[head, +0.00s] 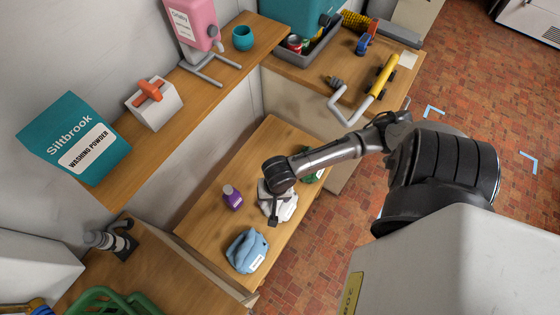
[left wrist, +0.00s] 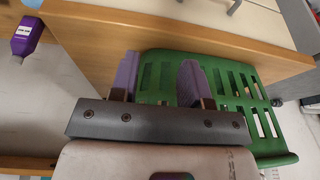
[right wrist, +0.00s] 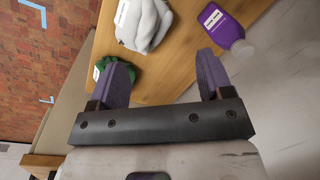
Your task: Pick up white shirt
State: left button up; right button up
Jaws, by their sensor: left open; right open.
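The white shirt (head: 284,207) is a crumpled bundle on the low wooden bench, between a blue folded bundle (head: 245,251) and a green bundle (head: 314,177). My right gripper (right wrist: 163,70) is open and empty above the bench. In the head view its arm reaches over the shirt and hides part of it. In the right wrist view the white shirt (right wrist: 146,22) lies beyond the fingertips, not between them. My left gripper (left wrist: 160,75) is open in the left wrist view, with a green slotted basket (left wrist: 215,65) behind its fingers. I cannot clearly make it out in the head view.
A purple bottle (head: 232,197) stands on the bench left of the shirt. A shelf (head: 215,80) above the bench carries a washing powder packet (head: 75,140), a white box with an orange handle (head: 153,103) and a teal cup (head: 243,38). A green basket (head: 110,300) sits at bottom left.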

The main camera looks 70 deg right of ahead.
jog(key=d+f+m+b, duration=0.2)
jog(key=f, duration=0.3)
jog(key=d+f+m+b, duration=0.2)
jog(key=f+b, duration=0.1)
jog(key=f, duration=0.2)
jog(key=w+d+f+m+g+h+b, duration=0.1)
jog(key=d+f+b, duration=0.1)
jog(key=f, duration=0.4)
jog(key=shift+d+m+b, duration=0.15)
jog(key=shift+m+b, duration=0.25)
jog(key=shift+f+b, duration=1.1)
jog(key=shift+f, duration=1.55)
jog(key=c, duration=1.2)
pick_arm(q)
notch_tip(320, 180, down, 12)
jog(key=shift+a, duration=0.15)
pick_arm(e)
jog(key=shift+r, duration=0.1)
pick_arm(q)
jog(key=shift+r, duration=0.1)
